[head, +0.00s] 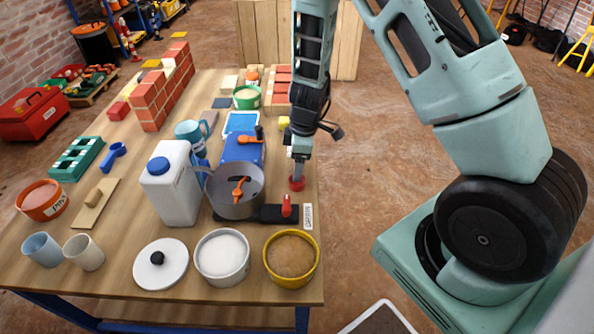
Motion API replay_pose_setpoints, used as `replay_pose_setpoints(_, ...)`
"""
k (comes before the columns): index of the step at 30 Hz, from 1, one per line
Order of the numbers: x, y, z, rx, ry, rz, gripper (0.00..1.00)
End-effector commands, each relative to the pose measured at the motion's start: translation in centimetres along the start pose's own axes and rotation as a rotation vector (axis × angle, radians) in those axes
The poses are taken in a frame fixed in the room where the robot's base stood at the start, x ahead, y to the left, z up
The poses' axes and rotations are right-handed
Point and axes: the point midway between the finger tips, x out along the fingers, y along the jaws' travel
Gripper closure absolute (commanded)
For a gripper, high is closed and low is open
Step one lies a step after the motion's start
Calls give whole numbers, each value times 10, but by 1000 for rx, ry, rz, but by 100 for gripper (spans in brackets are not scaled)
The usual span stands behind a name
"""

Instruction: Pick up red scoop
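A small round red piece (297,183), which looks like the red scoop, shows at the right edge of the table, directly below my gripper (298,168). My gripper points straight down and its tip reaches the top of the red piece. The fingers are small and dark here, so I cannot tell whether they are around the piece or just above it. Any handle of the scoop is hidden by the gripper. A similar blue scoop (113,155) lies on the left part of the table.
A grey pot (235,194) stands left of my gripper, beside a black base with a red knob (286,206). A white jug (172,188), a blue box (243,149) and a tan-filled yellow bowl (291,259) are close. A brick wall (160,98) stands farther back.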

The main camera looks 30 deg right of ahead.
Motion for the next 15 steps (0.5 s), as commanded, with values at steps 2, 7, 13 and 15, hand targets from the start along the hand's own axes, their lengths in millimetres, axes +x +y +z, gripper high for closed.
replay_pose_setpoints(2, 0, 0, 0, 0, 0, 0, 50)
replay_pose_setpoints(7, 0, 0, 0, 0, 0, 0, 52)
replay_pose_setpoints(13, -5, 0, -1, -1, 1, 2, 52)
replay_pose_setpoints(15, -14, 1, -2, -1, 2, 3, 52)
